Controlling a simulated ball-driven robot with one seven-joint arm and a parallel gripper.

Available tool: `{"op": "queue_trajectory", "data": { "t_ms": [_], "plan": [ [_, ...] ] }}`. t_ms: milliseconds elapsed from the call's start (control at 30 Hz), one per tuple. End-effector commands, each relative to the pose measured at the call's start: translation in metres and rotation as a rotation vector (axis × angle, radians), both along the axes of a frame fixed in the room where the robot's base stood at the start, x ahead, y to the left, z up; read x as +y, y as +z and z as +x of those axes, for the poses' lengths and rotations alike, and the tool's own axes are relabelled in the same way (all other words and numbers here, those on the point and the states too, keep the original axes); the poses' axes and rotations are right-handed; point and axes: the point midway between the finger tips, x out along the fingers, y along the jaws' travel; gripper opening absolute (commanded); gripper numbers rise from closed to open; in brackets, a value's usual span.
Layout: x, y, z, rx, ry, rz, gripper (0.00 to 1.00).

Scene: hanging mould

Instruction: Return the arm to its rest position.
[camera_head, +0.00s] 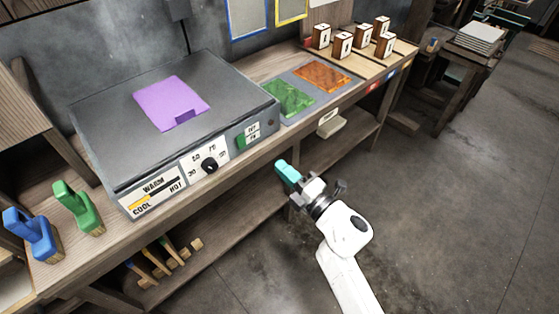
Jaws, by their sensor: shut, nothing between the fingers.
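My white arm (348,238) reaches up from the bottom of the head view, over the floor in front of the bench. My gripper (287,172) is at its end, with teal fingertips pointing up and left toward the bench's front edge. The fingers are together and nothing shows between them. In the picture the fingertips lie just below the right front corner of the grey heating unit; I cannot tell the exact gap to the bench edge.
The bench holds the grey heating unit (85,120) with a purple sheet (172,102), green (289,97) and orange (322,74) sheets, wooden blocks (342,44), and blue (32,235) and green (78,207) brushes. The floor (450,200) at right is clear.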

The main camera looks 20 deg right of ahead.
Motion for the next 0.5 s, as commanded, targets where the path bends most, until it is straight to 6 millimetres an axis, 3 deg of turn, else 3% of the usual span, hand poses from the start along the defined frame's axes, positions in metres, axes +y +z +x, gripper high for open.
{"op": "queue_trajectory", "data": {
  "t_ms": [267,367,500],
  "plan": [
    [-0.003,0.0,0.0,0.005,-0.013,0.009,0.0],
    [-0.018,0.002,-0.001,0.032,-0.081,0.06,0.0],
    [-0.058,-0.001,-0.011,0.12,-0.268,0.211,0.0]
  ]
}}
